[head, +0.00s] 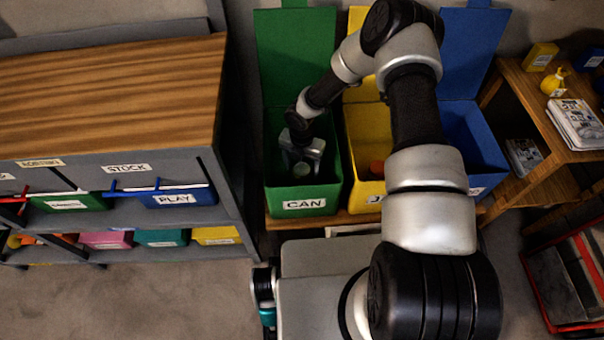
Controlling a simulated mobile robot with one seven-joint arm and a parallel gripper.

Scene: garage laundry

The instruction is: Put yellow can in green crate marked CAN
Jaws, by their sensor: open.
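The green crate (304,200) marked CAN stands with its lid up, to the left of a yellow crate. My gripper (302,165) reaches down into the green crate from above, with its jaws open. A small dull, round shape (302,169) shows between the fingers in the crate; I cannot tell whether it is a can. The yellow can cannot be made out for certain; the inside of the green crate is dark and partly hidden by my gripper.
The yellow crate (357,150) holds an orange item (377,168). A blue crate (482,150) stands right of it, partly behind my arm. A wood-topped cabinet (110,95) with labelled bins is at left. Shelves (535,100) with a yellow object (554,83) and magazines (577,122) are at right.

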